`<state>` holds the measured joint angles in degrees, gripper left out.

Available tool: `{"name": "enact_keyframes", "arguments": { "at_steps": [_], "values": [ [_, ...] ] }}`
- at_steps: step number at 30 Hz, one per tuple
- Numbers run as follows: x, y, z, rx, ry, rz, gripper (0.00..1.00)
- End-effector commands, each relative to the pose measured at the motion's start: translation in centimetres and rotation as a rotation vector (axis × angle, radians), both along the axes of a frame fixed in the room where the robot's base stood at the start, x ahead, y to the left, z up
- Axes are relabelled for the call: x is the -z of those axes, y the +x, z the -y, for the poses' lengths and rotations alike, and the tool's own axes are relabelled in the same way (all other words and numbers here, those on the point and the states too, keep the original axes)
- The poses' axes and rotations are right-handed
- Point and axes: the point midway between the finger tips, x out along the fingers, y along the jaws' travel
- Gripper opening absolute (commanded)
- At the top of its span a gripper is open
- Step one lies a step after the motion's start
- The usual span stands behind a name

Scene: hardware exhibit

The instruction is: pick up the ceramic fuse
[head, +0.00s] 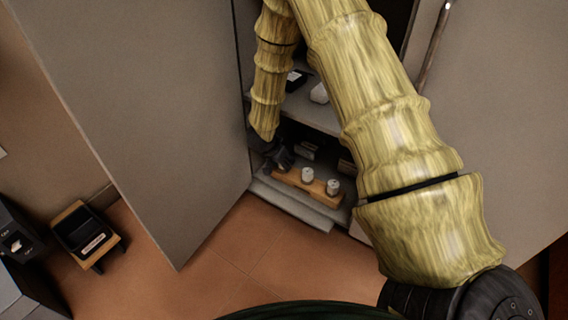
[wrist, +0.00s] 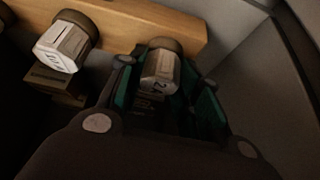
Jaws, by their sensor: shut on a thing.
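A white faceted ceramic fuse (wrist: 160,72) with a brown cap sits between the fingers of my gripper (wrist: 167,92) in the wrist view. My gripper is shut on it, near one end of a wooden block (wrist: 150,14). I cannot tell whether this fuse still touches the block. A second white fuse (wrist: 62,46) stands to its left, clear of the fingers. In the head view my gripper (head: 281,159) is at the left end of the wooden block (head: 317,195) and hides the held fuse. Two white fuses, one nearer (head: 307,174) and one farther right (head: 333,187), stand on the block.
The block lies on the low shelf of a grey cabinet, between a left door (head: 150,110) and a right door (head: 500,120). A middle shelf (head: 318,117) above holds a white item (head: 319,93). A small label stand (head: 305,151) is behind the block.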

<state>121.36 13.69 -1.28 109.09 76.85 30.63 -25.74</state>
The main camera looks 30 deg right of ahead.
Motion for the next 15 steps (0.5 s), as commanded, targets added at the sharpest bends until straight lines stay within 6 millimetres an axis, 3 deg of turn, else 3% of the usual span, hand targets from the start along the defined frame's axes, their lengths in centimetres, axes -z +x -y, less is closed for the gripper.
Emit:
{"name": "enact_keyframes", "arguments": {
  "at_steps": [8, 15],
  "values": [
    [-0.6, 0.0, 0.0, 0.0, 0.0, 0.0, 0.12],
    [-2.8, 0.0, 0.0, 0.0, 0.0, 0.0, 0.12]
  ]
}}
